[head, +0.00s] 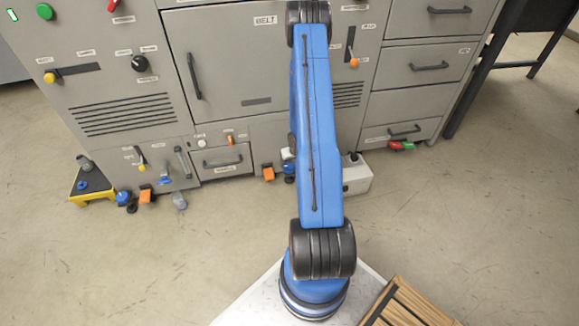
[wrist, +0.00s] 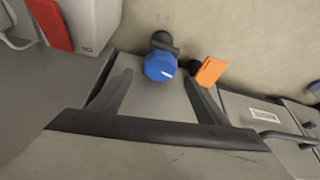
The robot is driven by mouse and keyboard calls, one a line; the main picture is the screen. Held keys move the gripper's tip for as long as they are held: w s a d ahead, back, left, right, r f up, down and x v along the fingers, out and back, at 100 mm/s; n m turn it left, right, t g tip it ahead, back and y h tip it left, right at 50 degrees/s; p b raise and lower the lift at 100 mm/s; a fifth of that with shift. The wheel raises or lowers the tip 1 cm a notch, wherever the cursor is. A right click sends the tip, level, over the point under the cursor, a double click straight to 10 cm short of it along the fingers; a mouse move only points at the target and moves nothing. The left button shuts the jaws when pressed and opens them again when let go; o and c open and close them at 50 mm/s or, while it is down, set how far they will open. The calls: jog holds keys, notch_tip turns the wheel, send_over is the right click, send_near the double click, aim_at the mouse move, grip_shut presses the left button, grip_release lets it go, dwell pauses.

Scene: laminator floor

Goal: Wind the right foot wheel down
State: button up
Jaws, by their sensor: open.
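The right foot wheel is a blue faceted knob (wrist: 159,67) with a white mark, in the upper middle of the wrist view. A dark rounded foot (wrist: 163,41) shows just beyond it. In the head view the blue wheel (head: 289,168) sits low at the cabinet, just left of my arm. My gripper (wrist: 158,82) is open, with its fingers spread to either side of the wheel. I cannot tell whether either finger touches it. In the head view my gripper is hidden behind my arm.
An orange pedal (wrist: 209,71) stands close beside the wheel, near the right finger; it also shows in the head view (head: 268,172). A white box (wrist: 96,22) with a red part lies left in the wrist view. A drawer (head: 222,161) is left of the wheel. The floor before the cabinet is mostly clear.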

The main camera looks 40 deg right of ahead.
aim_at(289, 166)
jog(key=shift+x, duration=2.9)
jog(key=c, duration=1)
jog(key=shift+c, duration=0.2)
jog(key=shift+w+a+m, duration=0.1)
jog(key=shift+m, duration=0.2)
jog(key=m+g+h, duration=0.1)
jog(key=m, duration=0.3)
jog(key=shift+w+a, duration=0.1)
jog(key=shift+w+m+g+h, duration=0.1)
jog(key=shift+m+g+h, duration=0.25)
jog(key=shift+m, duration=0.75)
jog(key=shift+m+g+h, duration=0.25)
jog(key=shift+m+g, duration=0.1)
jog(key=shift+m, duration=0.75)
